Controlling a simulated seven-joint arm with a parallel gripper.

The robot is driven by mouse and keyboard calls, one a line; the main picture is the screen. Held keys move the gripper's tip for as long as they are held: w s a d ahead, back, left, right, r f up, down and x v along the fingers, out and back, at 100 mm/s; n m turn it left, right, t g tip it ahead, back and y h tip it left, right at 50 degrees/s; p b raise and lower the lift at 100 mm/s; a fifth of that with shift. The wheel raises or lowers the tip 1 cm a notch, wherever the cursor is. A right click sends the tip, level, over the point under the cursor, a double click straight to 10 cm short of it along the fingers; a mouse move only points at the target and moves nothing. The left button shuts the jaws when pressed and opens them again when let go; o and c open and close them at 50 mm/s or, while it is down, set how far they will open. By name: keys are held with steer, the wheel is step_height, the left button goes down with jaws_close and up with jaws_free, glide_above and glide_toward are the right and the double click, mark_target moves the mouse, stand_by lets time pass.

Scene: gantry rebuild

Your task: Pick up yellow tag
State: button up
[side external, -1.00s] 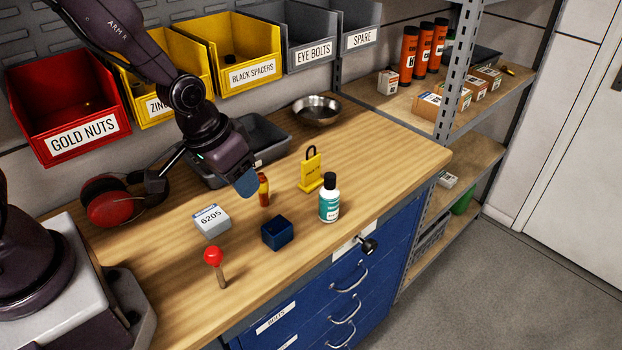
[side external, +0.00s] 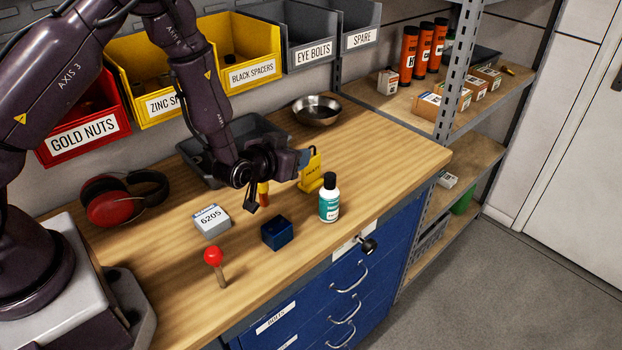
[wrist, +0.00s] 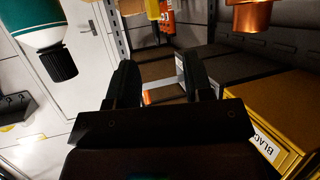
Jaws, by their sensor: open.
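The yellow tag (side external: 312,180) stands upright on the wooden bench, behind and left of the white bottle. My gripper (side external: 303,158) is pointed to the right in the side view, and its tip overlaps the upper part of the tag there, hiding the tag's loop. I cannot tell whether they touch. In the wrist view the two dark fingers (wrist: 160,80) are apart with nothing between them. A small yellow patch at that view's top edge may be the tag, but this is unclear.
The white and teal bottle (side external: 329,199) stands close to the tag and shows in the wrist view (wrist: 42,25). A navy block (side external: 278,232), a 6205 box (side external: 211,221) and a red-topped peg (side external: 214,262) stand in front. A metal bowl (side external: 317,108) is behind. Bench right of the bottle is clear.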

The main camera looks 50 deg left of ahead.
mark_target(311, 166)
steer(key=x, duration=0.8)
steer(key=shift+w+d+f, duration=0.15)
steer(key=shift+w+d, duration=0.1)
steer(key=shift+d, duration=0.1)
steer(key=shift+c, duration=0.5)
jaws_close()
